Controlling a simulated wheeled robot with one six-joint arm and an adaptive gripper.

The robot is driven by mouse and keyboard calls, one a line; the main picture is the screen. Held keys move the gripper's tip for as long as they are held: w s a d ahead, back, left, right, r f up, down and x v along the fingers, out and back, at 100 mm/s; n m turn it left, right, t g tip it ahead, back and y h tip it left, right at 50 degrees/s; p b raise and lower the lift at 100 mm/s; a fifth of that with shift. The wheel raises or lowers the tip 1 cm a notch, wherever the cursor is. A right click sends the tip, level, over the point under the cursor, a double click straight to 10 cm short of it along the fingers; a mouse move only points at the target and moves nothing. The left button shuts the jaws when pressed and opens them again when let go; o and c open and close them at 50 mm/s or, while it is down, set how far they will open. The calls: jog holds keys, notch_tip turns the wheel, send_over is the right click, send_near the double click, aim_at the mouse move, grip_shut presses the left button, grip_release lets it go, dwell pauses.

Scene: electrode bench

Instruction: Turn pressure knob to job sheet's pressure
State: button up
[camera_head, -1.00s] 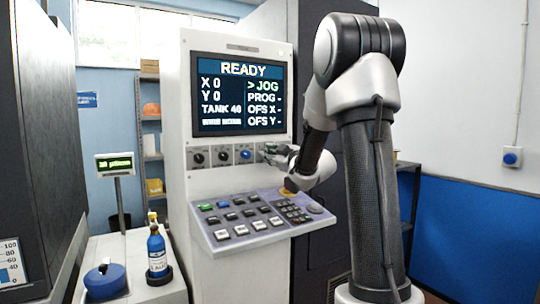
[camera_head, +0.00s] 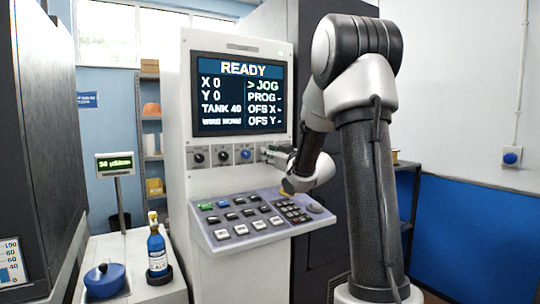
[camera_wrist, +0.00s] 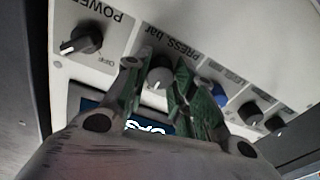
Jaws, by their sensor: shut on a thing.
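The scale value at the pointer cannot be read. In the head view my gripper (camera_head: 268,153) is at the right end of the knob row and hides the pressure knob. The machine screen (camera_head: 238,95) reads READY, X 0, Y 0, TANK 40. I cannot make out a job sheet.
A black power knob (camera_wrist: 82,40) is on one side of my gripper, and a blue knob (camera_wrist: 218,94) close on the other. Below is the sloped key panel (camera_head: 250,218). A small green display (camera_head: 115,164), a blue bottle (camera_head: 157,250) and a blue lidded pot (camera_head: 105,280) stand left.

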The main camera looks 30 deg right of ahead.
jog(key=o, duration=1.1)
jog(key=shift+c, duration=0.2)
jog(key=s+d, duration=0.1)
jog(key=s, duration=1.1)
jog(key=shift+f, duration=0.4)
jog(key=s+a+f+m+g, duration=0.1)
jog(key=s+a+f+g, duration=0.2)
jog(key=s, duration=0.6)
jog(key=s+a+f+m+g+h, duration=0.1)
jog(key=s+a+f+g, duration=0.3)
jog(key=s, duration=0.6)
jog(key=s+a+f+m+g, duration=0.1)
jog(key=s+a+f+g, duration=0.2)
jog(key=s+g, duration=0.4)
jog(key=s+a, duration=0.1)
jog(key=s, duration=0.2)
jog(key=shift+f+g+h, duration=0.25)
jog(key=shift+g+h, duration=0.05)
